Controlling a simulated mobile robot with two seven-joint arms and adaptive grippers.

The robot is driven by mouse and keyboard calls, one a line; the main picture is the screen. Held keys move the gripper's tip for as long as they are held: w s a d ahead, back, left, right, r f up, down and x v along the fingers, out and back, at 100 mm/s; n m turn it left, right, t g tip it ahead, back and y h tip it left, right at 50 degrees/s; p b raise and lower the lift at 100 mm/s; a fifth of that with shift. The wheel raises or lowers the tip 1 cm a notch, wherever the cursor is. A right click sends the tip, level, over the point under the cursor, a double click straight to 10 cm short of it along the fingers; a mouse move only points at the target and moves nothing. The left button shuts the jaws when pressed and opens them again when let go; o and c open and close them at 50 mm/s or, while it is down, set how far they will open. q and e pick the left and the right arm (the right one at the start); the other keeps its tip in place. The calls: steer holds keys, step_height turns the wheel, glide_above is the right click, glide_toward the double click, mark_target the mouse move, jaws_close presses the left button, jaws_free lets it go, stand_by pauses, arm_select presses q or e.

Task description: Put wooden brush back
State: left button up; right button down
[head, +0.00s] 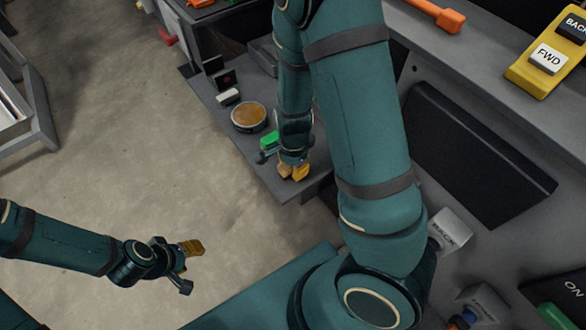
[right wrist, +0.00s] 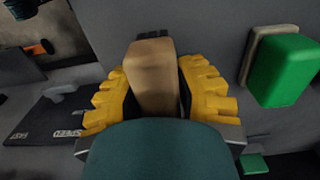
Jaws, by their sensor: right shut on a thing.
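The wooden brush (right wrist: 152,75) is a tan wooden block between the yellow fingers of my right gripper (right wrist: 160,100) in the right wrist view. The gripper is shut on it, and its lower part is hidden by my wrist. In the head view my right gripper (head: 294,173) is over the front corner of the grey shelf (head: 257,165), with a bit of tan brush (head: 284,170) showing. I cannot tell whether the brush touches the shelf. My left gripper (head: 187,262) hangs over the floor at the lower left, apart from everything; its finger gap is unclear.
A green block (head: 269,140) stands close beside my right gripper. A round tin with a brown top (head: 249,115), a white block (head: 228,97) and dark upright pieces (head: 224,78) line the shelf farther back. Grey machine panels with a FWD button (head: 548,58) fill the right side.

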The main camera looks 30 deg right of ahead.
steer(key=shift+f, duration=0.15)
steer(key=shift+f, duration=0.1)
steer(key=shift+f, duration=0.15)
steer(key=c, duration=0.8)
jaws_free()
steer(key=shift+r, duration=0.2)
step_height(320, 180, up, 12)
steer(key=p, duration=0.6)
steer(key=shift+r, duration=0.1)
